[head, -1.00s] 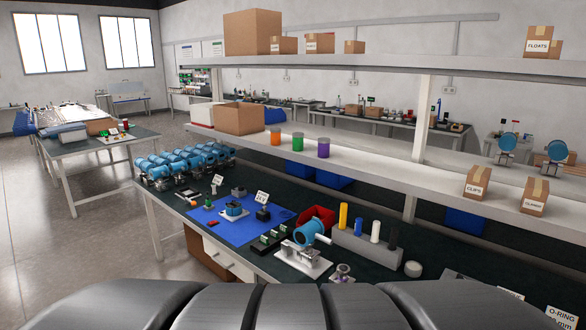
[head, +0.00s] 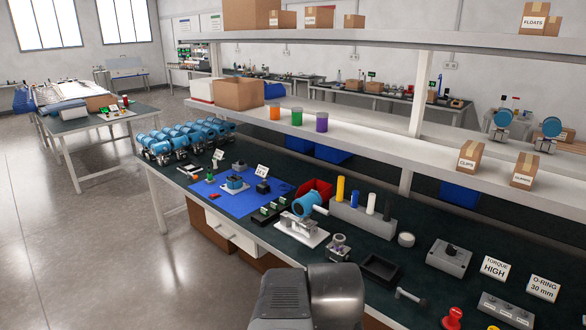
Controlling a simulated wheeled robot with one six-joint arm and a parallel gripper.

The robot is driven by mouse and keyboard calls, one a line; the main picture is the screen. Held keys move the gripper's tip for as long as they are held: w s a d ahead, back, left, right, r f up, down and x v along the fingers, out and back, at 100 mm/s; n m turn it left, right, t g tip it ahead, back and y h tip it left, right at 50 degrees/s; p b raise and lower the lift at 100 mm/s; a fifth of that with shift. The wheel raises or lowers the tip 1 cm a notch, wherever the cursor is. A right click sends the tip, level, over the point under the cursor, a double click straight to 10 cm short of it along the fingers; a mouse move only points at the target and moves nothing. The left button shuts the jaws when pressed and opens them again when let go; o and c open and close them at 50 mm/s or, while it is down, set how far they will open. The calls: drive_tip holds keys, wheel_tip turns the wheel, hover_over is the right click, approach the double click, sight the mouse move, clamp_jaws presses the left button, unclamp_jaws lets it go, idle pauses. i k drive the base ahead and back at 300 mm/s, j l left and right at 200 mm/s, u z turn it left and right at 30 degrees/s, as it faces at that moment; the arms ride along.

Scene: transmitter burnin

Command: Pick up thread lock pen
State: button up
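No thing in the head view can be surely told as the thread lock pen. A grey block (head: 345,213) on the dark green bench holds upright yellow (head: 340,189), blue (head: 355,197), white (head: 371,204) and black (head: 388,208) cylinders, and I cannot tell whether one is the pen. Small red items lie on and near the blue mat (head: 232,202), too small to identify. My arm shows as a grey and black link at the bottom middle, in front of the bench's near edge. My gripper is not in view.
A blue-headed transmitter in a stand (head: 304,222), a red bin (head: 316,190), a black tray (head: 380,269), a grey box with a knob (head: 449,258) and sign cards (head: 495,267) crowd the bench. A white shelf (head: 400,144) overhangs its back. Floor at left is clear.

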sight(354, 197)
drive_tip(key=i+j+z, duration=0.35)
drive_tip(key=i+z, duration=0.15)
drive_tip(key=i, duration=0.15)
drive_tip(key=i+j+z, duration=0.45)
drive_tip(key=i+j, duration=0.15)
drive_tip(key=i+j+z, duration=0.5)
drive_tip(key=j, duration=0.3)
drive_tip(key=j+u, duration=0.25)
drive_tip(key=i+j+u, duration=0.25)
drive_tip(key=k+j, duration=0.05)
drive_tip(key=k, duration=0.05)
